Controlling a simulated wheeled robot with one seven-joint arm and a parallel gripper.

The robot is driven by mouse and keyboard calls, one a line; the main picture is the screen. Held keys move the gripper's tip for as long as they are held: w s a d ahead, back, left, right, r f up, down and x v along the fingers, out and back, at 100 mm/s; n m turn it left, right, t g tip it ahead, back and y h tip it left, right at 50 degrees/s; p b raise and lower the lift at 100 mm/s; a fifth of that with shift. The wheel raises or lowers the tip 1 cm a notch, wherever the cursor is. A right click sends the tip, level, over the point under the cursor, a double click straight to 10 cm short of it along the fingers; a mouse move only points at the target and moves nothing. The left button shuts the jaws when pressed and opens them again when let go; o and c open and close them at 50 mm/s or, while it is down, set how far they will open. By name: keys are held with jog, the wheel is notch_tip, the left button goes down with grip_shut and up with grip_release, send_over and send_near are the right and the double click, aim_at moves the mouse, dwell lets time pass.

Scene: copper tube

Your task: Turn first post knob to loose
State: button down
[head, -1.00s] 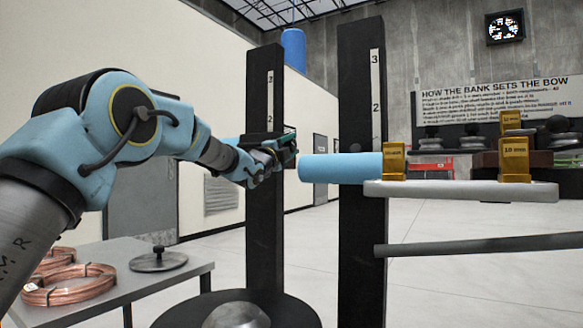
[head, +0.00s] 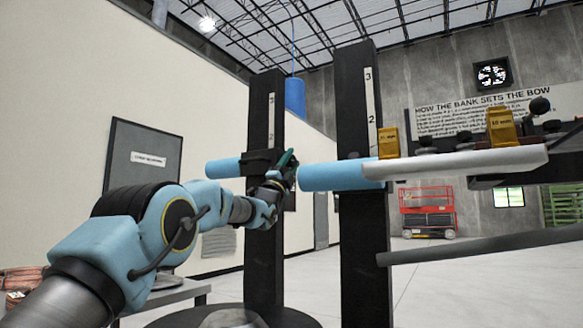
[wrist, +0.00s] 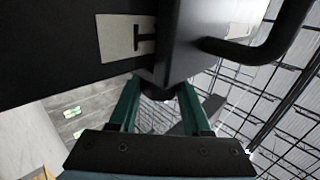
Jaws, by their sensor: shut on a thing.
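Two tall black posts with number scales stand ahead: the left post (head: 264,235) and the right post (head: 360,240). A dark collar sits partway up the left post. My gripper (head: 287,163) is at the right side of that collar. In the wrist view my gripper's green fingers (wrist: 157,92) are shut on a small dark knob (wrist: 157,95) below a dark block. The fingers cover much of the knob, so its turn cannot be read. A pale plate (wrist: 125,38) with a dark T-shaped mark is on the nearby dark surface.
A grey bar (head: 480,245) runs below. Another blue cylinder (head: 222,168) shows left of the left post. A dark curved handle (wrist: 265,48) is close to my gripper.

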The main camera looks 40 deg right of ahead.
dwell(0.4)
jog(key=shift+c, duration=1.8)
grip_release()
jog(key=shift+f, duration=0.1)
jog(key=b+v, duration=0.2)
jog(key=v, duration=0.8)
jog(key=shift+a+f, duration=0.2)
jog(key=shift+f, duration=0.1)
